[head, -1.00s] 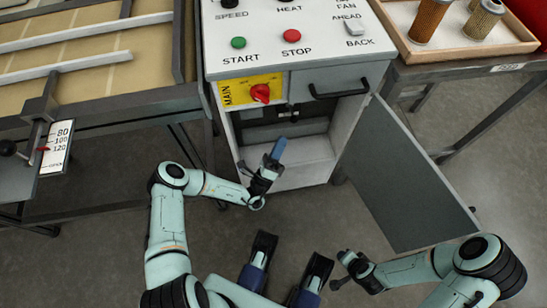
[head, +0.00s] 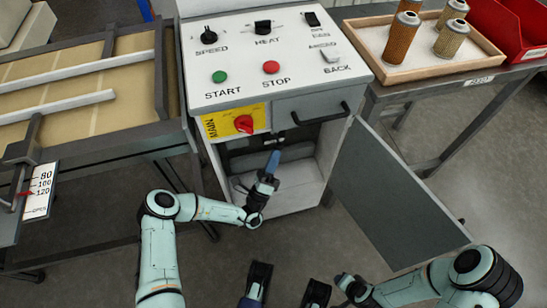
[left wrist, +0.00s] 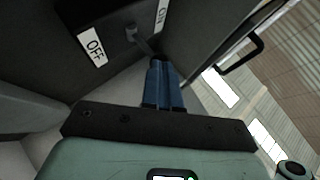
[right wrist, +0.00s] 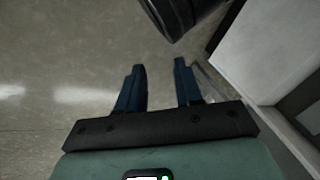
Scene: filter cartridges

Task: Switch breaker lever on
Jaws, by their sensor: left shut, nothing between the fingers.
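The breaker lever (left wrist: 131,34) shows in the left wrist view as a small grey handle on a dark panel, between a white OFF label (left wrist: 92,47) and a partly cut-off ON label (left wrist: 161,15). My left gripper (head: 275,156) is shut and empty in front of the open cabinet compartment below the console. In the left wrist view its blue fingertips (left wrist: 158,62) are just below the lever; I cannot tell whether they touch it. My right gripper (right wrist: 160,68) is open and empty above the floor in the right wrist view.
The cabinet door (head: 390,195) stands open to the right. A red MAIN knob (head: 244,124) and a drawer handle (head: 320,116) are above the compartment. A tray (head: 393,76) with filter cartridges is on the right table, and a framed table (head: 90,145) stands left.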

